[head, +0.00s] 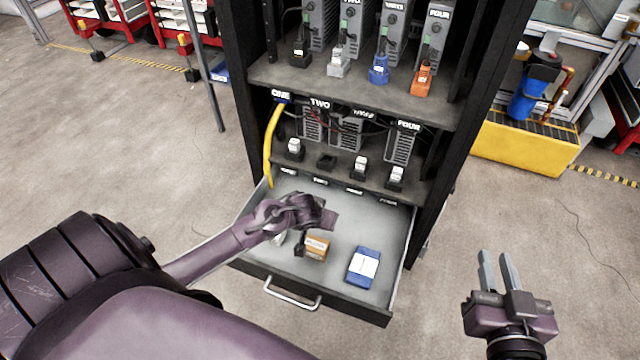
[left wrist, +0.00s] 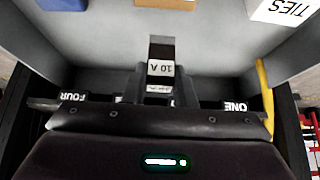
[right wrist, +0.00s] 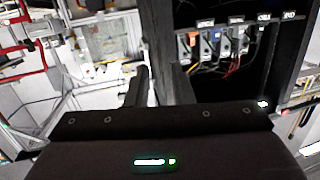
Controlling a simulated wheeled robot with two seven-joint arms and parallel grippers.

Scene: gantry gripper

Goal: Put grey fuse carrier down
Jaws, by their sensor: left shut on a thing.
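The fuse carrier (left wrist: 160,68), dark grey with a white "10 A" label, sits between my left fingers in the left wrist view. My left gripper (head: 318,212) is shut on it, over the open grey drawer (head: 345,215) of the black cabinet. In the head view the gripper mostly hides the carrier, and I cannot tell whether it touches the drawer floor. My right gripper (head: 498,272) is open and empty, right of the cabinet and away from the drawer.
The drawer holds a brown box (head: 315,247), a blue box (head: 362,266) and a white "TIES" box (left wrist: 285,10). Above it, a shelf (head: 375,172) carries white-topped carriers; position two shows only a dark base (head: 327,161). A yellow cable (head: 269,140) hangs at the left. The drawer's right rear floor looks clear.

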